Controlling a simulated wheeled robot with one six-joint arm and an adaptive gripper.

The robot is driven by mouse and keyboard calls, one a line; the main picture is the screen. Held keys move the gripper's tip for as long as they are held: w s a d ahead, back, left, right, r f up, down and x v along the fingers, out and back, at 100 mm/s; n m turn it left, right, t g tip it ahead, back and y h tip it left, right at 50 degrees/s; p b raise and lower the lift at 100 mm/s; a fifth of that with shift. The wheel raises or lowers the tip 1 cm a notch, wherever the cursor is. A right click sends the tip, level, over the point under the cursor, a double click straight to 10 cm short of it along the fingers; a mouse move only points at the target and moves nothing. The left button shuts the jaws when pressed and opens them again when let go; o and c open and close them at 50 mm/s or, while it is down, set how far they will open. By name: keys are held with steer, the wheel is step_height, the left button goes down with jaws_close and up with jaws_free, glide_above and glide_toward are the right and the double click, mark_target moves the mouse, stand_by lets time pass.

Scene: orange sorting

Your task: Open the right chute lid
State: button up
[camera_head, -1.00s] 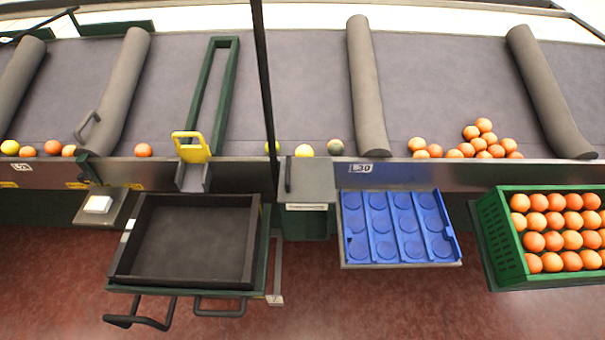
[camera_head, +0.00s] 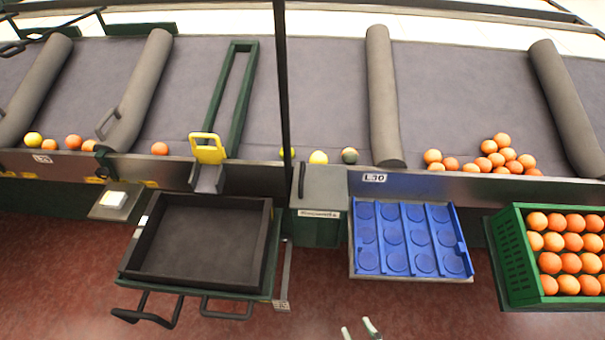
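A grey lid (camera_head: 325,187) with a dark upright handle (camera_head: 301,180) at its left edge lies shut on a green box, below the conveyor front and right of the black post. It seems to be the right chute lid. To its left, a small metal chute (camera_head: 207,180) sits under a yellow handle (camera_head: 207,149). My gripper (camera_head: 360,329) shows only as two pale fingertips at the bottom edge. They are apart with nothing between them, below the lid and clear of it. The rest of my gripper is out of view.
An empty dark tray (camera_head: 268,250) is left of the lid. A blue tray with round hollows (camera_head: 352,240) is right of it. A green crate of oranges (camera_head: 515,255) stands far right. A black post (camera_head: 283,100) rises beside the lid. Loose fruit (camera_head: 503,154) lies along the conveyor (camera_head: 330,80).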

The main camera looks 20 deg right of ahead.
steer(key=r+x, duration=0.1)
steer(key=x, duration=0.5)
steer(key=m+t+h, duration=0.3)
steer(key=m+h, duration=0.1)
steer(key=h, duration=0.3)
glide_toward(303, 166)
steer(key=x, duration=0.7)
steer(key=shift+w+f, duration=0.25)
steer(key=shift+w, duration=0.1)
jaws_close()
